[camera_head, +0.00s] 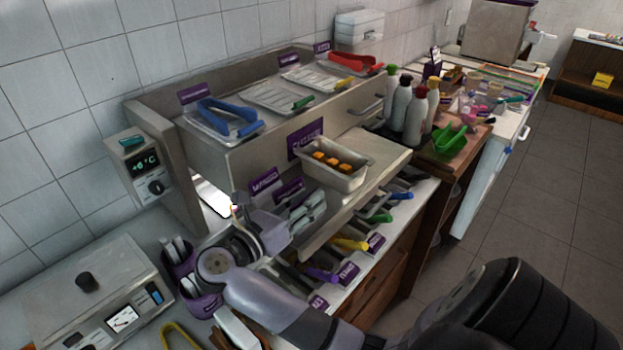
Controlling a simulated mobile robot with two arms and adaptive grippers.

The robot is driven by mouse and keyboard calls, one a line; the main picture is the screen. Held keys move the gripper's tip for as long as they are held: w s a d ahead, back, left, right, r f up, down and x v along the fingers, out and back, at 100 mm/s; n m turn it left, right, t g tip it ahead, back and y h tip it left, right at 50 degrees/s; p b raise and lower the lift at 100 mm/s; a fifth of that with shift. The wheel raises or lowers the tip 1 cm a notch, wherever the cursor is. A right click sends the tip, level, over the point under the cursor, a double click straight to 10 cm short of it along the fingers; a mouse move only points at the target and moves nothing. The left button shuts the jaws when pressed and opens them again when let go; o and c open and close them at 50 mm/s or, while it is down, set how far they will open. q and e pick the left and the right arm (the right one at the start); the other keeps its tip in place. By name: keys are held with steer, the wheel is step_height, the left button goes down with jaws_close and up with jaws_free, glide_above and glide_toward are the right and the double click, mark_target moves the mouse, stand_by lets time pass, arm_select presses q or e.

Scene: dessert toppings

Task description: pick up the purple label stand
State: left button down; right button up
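Several purple label stands are in view, and I cannot tell which one is meant. Two stand close together on the drawer, one at the left (264,182) and one beside it (289,188). A larger purple label (306,139) is upright behind the metal pan. Others stand on the top shelf, at the left (195,93), middle (289,59) and right (322,47). My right gripper (314,205) is just below the two drawer labels. Its fingers overlap in this view, so their opening and any contact are unclear. My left gripper is not in view.
A metal pan with orange pieces (335,178) sits right of my gripper. Trays with blue tongs (228,117) and red tongs (354,62) lie on the shelf above. Bottles (402,105) stand at the right. Colored-handled scoops and purple labels (347,273) lie below.

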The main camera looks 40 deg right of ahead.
steer(key=shift+s+a+r, duration=0.15)
steer(key=shift+a, duration=0.1)
steer(key=shift+s+a+r, duration=0.15)
steer(key=shift+a, duration=0.15)
steer(key=shift+c, duration=0.4)
steer(key=shift+a, duration=0.15)
steer(key=shift+c, duration=2)
steer(key=shift+d, duration=0.25)
jaws_close()
steer(key=shift+a, duration=0.1)
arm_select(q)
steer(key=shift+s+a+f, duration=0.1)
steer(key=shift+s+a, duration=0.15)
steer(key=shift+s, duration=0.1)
